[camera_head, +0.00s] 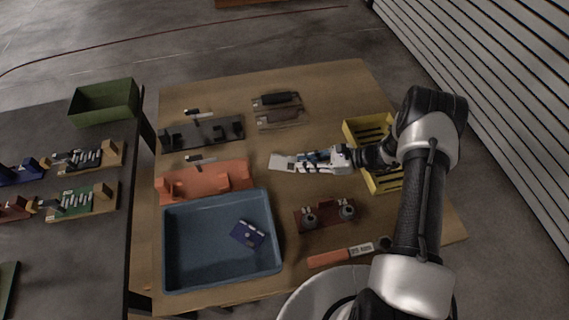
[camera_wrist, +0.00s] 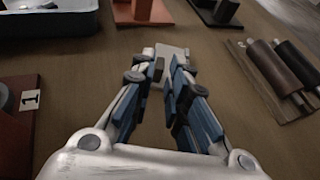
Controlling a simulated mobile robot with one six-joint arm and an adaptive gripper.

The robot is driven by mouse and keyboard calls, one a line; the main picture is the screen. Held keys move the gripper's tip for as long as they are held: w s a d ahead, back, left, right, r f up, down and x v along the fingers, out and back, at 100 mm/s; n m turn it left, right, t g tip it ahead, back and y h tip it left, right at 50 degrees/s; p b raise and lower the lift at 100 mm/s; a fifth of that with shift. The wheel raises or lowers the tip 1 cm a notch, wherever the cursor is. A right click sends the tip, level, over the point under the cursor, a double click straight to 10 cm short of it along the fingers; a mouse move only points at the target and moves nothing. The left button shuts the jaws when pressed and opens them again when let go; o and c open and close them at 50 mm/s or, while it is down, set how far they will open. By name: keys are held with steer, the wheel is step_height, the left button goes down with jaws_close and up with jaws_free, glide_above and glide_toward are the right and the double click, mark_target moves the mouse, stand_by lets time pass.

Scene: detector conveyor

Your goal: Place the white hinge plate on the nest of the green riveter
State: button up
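The white hinge plate (camera_head: 280,162) is a small pale flat piece at the tips of my gripper (camera_head: 297,163), over the wooden table. In the wrist view the plate (camera_wrist: 173,51) sticks out ahead between the two blue-padded fingers of my gripper (camera_wrist: 166,66), which are closed in on it. Its near part is hidden by the fingers. I cannot tell how far it is above the table. The green riveter (camera_head: 82,203) stands on the dark table at the left, well away from my gripper; its nest is too small to make out.
On the wooden table (camera_head: 330,88) are a blue tray (camera_head: 165,250) with a dark blue card, an orange fixture (camera_head: 205,180), a dark fixture (camera_head: 202,134), brown rollers (camera_head: 280,115) and a yellow bin (camera_head: 385,184). A green bin (camera_head: 105,103) and other riveters share the dark table.

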mark_target(292, 164)
steer(key=x, duration=0.4)
steer(key=shift+w+a+f+b, duration=0.15)
steer(key=shift+f+b, duration=0.1)
steer(key=shift+b, duration=0.15)
steer(key=shift+c, duration=0.6)
jaws_close()
